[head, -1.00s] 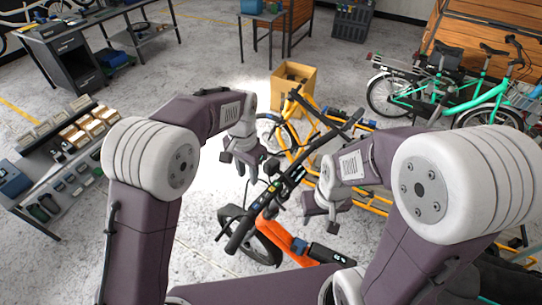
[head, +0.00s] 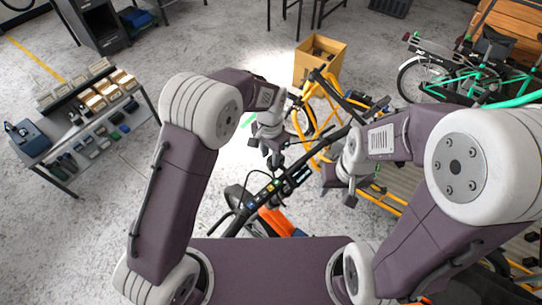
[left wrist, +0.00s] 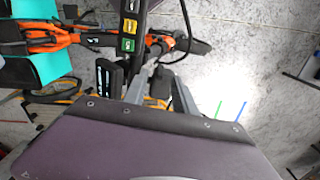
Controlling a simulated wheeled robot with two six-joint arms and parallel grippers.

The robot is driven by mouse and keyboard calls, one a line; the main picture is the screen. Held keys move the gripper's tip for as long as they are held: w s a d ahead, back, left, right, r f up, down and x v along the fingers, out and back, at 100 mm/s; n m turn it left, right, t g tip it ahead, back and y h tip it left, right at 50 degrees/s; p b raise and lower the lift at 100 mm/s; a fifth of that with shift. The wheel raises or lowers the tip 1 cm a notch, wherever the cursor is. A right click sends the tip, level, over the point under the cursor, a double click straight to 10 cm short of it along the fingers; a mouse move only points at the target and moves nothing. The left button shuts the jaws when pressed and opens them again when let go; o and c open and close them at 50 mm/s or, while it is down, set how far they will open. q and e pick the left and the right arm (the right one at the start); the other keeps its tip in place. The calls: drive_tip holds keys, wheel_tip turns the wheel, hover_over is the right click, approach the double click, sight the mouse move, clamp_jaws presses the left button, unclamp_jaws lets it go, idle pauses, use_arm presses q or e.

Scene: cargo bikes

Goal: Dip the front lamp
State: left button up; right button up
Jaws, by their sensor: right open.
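The handlebar (head: 268,192) of an orange bike (head: 280,222) runs diagonally below my grippers. In the left wrist view it carries coloured green and yellow buttons (left wrist: 129,36). My left gripper (head: 275,163) is just beyond the handlebar, pointing down. In the left wrist view its two fingers (left wrist: 161,92) are spread, with a small dark block (left wrist: 158,85) between or behind them; it may be the front lamp, and I cannot tell whether they touch. My right gripper (head: 351,196) is open and empty, right of the handlebar. A bright light patch (head: 270,75) lies on the floor ahead.
A green line (left wrist: 218,108) and a blue line (left wrist: 240,110) show near the bright patch. A yellow cargo bike (head: 322,95) and a cardboard box (head: 319,65) stand beyond my grippers. A parts table (head: 85,120) is at left, a teal bike (head: 470,80) at right.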

use_arm(q)
drive_tip(key=f, duration=0.3)
drive_tip(key=shift+w+d+p, duration=0.25)
drive_tip(key=shift+w+p, duration=0.05)
drive_tip(key=shift+w, duration=0.05)
drive_tip(key=shift+s+a, duration=0.15)
drive_tip(key=shift+s, duration=0.1)
drive_tip(key=shift+c, duration=1)
drive_tip(key=c, duration=0.5)
clamp_jaws()
use_arm(e)
drive_tip(key=shift+w+r, duration=0.15)
drive_tip(key=shift+r, duration=0.35)
